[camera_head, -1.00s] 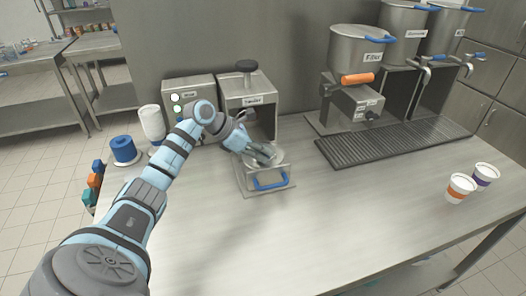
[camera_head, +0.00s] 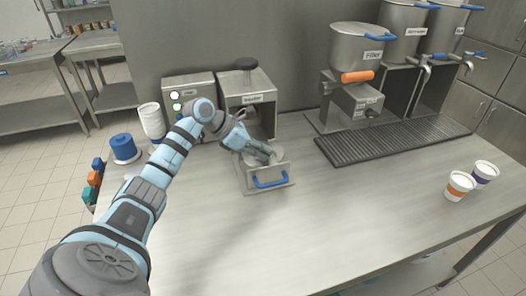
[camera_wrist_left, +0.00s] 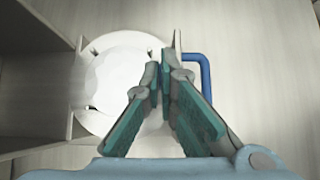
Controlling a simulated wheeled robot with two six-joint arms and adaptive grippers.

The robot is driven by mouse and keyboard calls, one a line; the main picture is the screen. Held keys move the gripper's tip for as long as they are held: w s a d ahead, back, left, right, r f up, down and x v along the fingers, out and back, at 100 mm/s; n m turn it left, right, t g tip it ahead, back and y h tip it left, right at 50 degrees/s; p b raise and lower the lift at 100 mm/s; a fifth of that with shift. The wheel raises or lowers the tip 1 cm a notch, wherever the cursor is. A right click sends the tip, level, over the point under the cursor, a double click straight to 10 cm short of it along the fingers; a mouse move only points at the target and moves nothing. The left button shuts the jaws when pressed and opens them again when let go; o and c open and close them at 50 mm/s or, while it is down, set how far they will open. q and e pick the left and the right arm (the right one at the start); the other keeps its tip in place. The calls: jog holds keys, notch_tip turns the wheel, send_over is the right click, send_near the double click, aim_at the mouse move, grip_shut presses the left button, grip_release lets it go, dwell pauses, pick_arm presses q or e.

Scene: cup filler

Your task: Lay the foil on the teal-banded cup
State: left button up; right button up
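My left gripper (camera_head: 268,156) is over the pulled-out tray (camera_head: 282,183) of the sealer. In the left wrist view its fingertips (camera_wrist_left: 160,62) are together at the right part of a pale round disc. A lighter, faintly outlined patch, which looks like the foil (camera_wrist_left: 108,76), lies left of the fingertips, its edge seemingly pinched between them. I cannot tell whether it touches what is below. The teal-banded cup is not visible; it may be hidden under the disc and fingers. My right gripper is not in view.
The sealer (camera_head: 247,98) stands behind the tray, with a blue handle (camera_head: 270,182) at the tray's front. White cups with orange (camera_head: 459,187) and purple (camera_head: 484,174) bands stand at the right. The filler (camera_head: 358,52) is at the back. The middle front of the table is clear.

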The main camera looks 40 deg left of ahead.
pick_arm(q)
jog(key=o, duration=0.6)
jog(key=v, duration=1.2)
